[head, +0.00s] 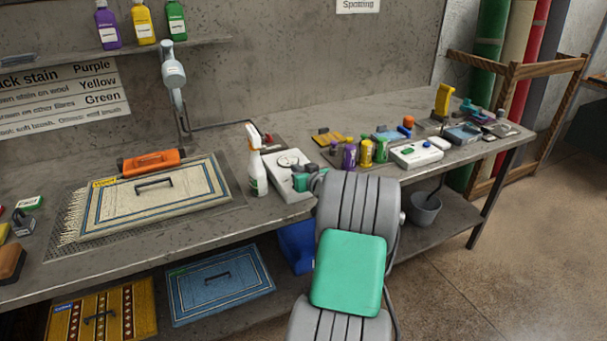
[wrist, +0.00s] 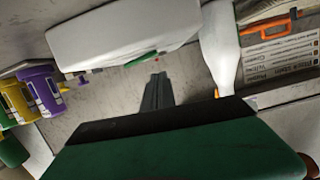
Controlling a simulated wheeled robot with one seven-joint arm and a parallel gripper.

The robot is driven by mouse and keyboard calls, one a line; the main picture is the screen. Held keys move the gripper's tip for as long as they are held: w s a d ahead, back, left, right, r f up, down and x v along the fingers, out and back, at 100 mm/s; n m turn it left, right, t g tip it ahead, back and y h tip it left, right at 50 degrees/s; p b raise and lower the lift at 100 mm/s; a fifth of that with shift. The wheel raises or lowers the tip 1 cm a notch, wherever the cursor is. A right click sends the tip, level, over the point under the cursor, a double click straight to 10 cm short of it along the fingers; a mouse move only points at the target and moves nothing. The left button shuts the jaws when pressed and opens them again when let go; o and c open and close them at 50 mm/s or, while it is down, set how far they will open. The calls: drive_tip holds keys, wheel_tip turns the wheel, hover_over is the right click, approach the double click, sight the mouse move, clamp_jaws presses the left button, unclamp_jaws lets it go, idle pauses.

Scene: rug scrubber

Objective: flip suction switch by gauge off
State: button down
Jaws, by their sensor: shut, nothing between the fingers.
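The white gauge box (head: 284,186) stands on the bench, with a round dial (head: 288,158) on its top. In the wrist view the white box (wrist: 125,35) fills the upper middle. A green strip (wrist: 141,60) and a small red dot (wrist: 73,72) show along its lower edge; I cannot tell for sure which part is the suction switch. My gripper (wrist: 157,78) is shut and empty, its tips just below the green strip; contact cannot be told. In the head view my gripper (head: 304,179) hides part of the box's right side.
A white spray bottle (head: 257,161) stands close left of the box. Small spotting bottles (head: 366,152) and a white device (head: 417,153) stand to its right. A rug sample (head: 150,200) with an orange-handled tool (head: 150,160) lies farther left.

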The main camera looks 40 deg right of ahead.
drive_tip(key=shift+a+r, duration=0.2)
drive_tip(key=shift+r, duration=1.05)
drive_tip(key=b+v, duration=0.1)
drive_tip(key=v, duration=0.8)
drive_tip(key=shift+s+a+f+b, duration=0.2)
drive_tip(key=shift+s+a+b, duration=0.1)
drive_tip(key=shift+a+b, duration=0.1)
